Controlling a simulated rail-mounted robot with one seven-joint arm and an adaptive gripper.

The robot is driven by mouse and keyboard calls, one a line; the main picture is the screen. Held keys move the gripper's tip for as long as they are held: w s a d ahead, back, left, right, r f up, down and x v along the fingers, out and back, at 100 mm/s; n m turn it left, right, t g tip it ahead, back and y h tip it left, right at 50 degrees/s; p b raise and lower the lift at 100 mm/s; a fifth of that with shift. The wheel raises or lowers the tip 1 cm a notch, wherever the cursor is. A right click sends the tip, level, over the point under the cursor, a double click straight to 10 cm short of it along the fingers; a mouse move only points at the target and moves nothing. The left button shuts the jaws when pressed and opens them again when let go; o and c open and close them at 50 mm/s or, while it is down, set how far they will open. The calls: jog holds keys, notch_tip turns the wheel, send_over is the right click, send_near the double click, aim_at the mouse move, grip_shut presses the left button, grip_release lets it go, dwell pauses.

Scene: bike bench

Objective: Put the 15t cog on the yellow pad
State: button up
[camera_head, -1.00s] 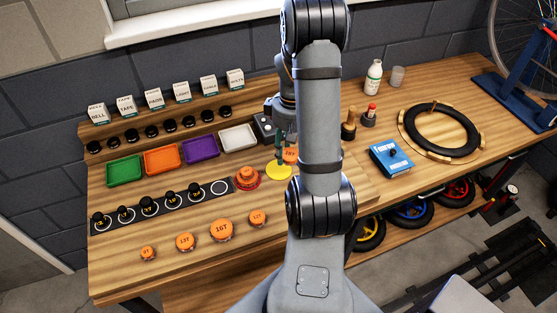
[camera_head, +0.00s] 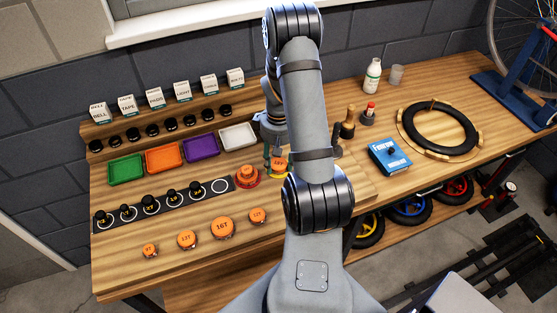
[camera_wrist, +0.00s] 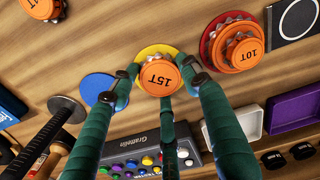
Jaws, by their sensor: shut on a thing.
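The orange 15t cog (camera_wrist: 158,74) is between the green fingers of my gripper (camera_wrist: 162,78), which is shut on it. The yellow pad (camera_wrist: 150,52) shows as a rim behind the cog in the wrist view; the cog covers most of it. In the head view the cog (camera_head: 279,162) is over the yellow pad (camera_head: 274,173), at or just above it; I cannot tell whether they touch. My gripper (camera_head: 277,157) is partly hidden by my arm there.
The red pad (camera_head: 240,184) with stacked orange cogs (camera_head: 248,173) is close left of the yellow pad. A blue pad (camera_wrist: 97,88) lies on its other side. A grey button box (camera_wrist: 145,152) is behind. Several loose cogs, including 16T (camera_head: 222,228), lie in front.

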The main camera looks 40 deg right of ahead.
aim_at(278, 163)
jog(key=o, duration=1.1)
jog(key=shift+f, duration=0.1)
jog(key=shift+o, duration=0.2)
notch_tip(278, 163, up, 12)
jog(key=shift+r+b, duration=0.2)
jog(key=shift+b, duration=0.2)
notch_tip(278, 163, down, 13)
jog(key=shift+f, duration=0.1)
jog(key=shift+r, duration=2.1)
